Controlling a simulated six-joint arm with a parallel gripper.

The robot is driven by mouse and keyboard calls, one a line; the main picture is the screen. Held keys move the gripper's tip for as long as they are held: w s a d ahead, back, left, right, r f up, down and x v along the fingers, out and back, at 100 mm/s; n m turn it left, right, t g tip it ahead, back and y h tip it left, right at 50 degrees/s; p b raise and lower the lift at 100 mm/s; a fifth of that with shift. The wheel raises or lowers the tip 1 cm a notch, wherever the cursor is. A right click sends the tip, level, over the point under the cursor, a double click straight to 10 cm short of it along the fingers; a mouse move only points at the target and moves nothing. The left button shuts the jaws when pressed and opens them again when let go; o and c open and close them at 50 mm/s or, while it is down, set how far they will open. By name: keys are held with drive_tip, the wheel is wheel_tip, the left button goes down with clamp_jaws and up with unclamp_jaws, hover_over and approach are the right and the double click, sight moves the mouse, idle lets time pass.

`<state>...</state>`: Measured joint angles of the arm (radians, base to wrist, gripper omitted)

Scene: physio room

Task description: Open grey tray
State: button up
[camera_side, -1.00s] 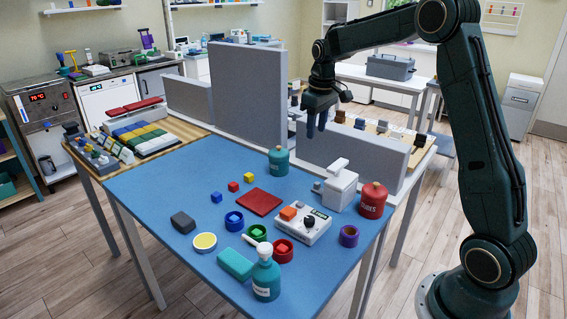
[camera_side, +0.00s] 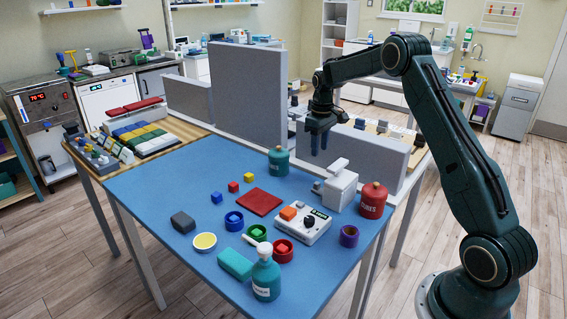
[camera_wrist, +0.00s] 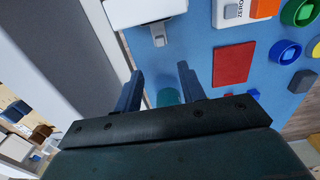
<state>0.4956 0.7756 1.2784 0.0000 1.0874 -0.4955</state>
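I cannot pick out a grey tray with certainty. A white box (camera_side: 340,188) with a lever-like top stands on the blue table, and a small grey part (camera_side: 317,187) projects at its left side. In the wrist view the white box (camera_wrist: 145,10) is at the top, with the grey part (camera_wrist: 158,38) below it. My gripper (camera_side: 319,150) is open and empty, its blue fingers pointing down above the table behind the box, near the low grey panel. In the wrist view the gripper (camera_wrist: 158,76) has its fingers apart, with a teal jar (camera_wrist: 167,97) partly seen beyond them.
Tall (camera_side: 245,95) and low (camera_side: 365,155) grey panels stand along the table's back edge. A teal jar (camera_side: 278,162), red jar (camera_side: 372,202), white device (camera_side: 302,227) and red mat (camera_side: 259,202) are nearby. Rings, blocks and a pump bottle (camera_side: 266,278) fill the front.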

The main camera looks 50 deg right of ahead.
sight(317, 183)
wheel_tip(317, 183, down, 13)
idle(0.7)
drive_tip(key=shift+c, duration=0.4)
clamp_jaws()
